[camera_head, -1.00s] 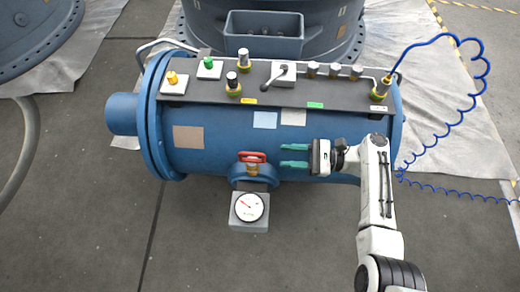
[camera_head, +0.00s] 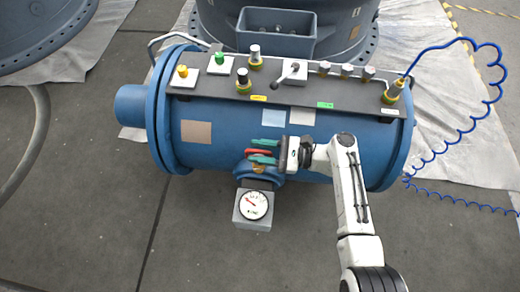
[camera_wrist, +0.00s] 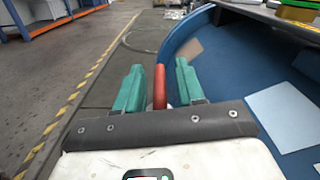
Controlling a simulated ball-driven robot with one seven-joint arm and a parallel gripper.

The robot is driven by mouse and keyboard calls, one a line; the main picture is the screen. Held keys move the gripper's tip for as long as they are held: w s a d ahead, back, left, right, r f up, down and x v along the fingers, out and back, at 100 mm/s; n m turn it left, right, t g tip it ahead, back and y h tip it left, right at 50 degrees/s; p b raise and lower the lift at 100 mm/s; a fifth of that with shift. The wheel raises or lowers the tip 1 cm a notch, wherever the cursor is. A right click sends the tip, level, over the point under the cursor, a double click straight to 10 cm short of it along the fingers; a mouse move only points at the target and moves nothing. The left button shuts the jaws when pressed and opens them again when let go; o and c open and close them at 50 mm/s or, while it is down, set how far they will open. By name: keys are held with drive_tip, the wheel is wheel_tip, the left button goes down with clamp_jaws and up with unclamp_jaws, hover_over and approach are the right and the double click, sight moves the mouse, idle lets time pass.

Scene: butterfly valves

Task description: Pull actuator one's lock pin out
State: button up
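The blue cylinder (camera_head: 225,150), which seems to be the actuator, lies across the picture in the head view. A red handle (camera_head: 258,152) sits on a brass fitting above a round gauge (camera_head: 253,205) on its front. My gripper (camera_head: 265,151) is open, with one green finger above the handle and one below it. In the wrist view the red handle (camera_wrist: 160,87) stands between the two green fingers (camera_wrist: 159,85), with a gap on each side. No part is plainly marked as the lock pin; I cannot tell whether the handle is it.
A dark panel (camera_head: 210,90) on top of the cylinder carries several knobs, a silver lever (camera_head: 287,74) and a brass fitting with a coiled blue hose (camera_head: 495,95). A grey bin (camera_head: 276,35) stands behind. The floor in front is clear.

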drive_tip(key=shift+c, duration=0.3)
clamp_jaws()
drive_tip(key=shift+w+r, duration=0.1)
drive_tip(key=shift+w, duration=0.05)
wheel_tip(320, 180, up, 4)
drive_tip(key=p, duration=0.4)
drive_tip(key=shift+w+r, duration=0.15)
drive_tip(key=shift+c, duration=1)
unclamp_jaws()
drive_tip(key=shift+o, duration=1.3)
drive_tip(key=shift+s, duration=0.2)
drive_tip(key=shift+d+f, duration=0.15)
drive_tip(key=shift+f, duration=0.05)
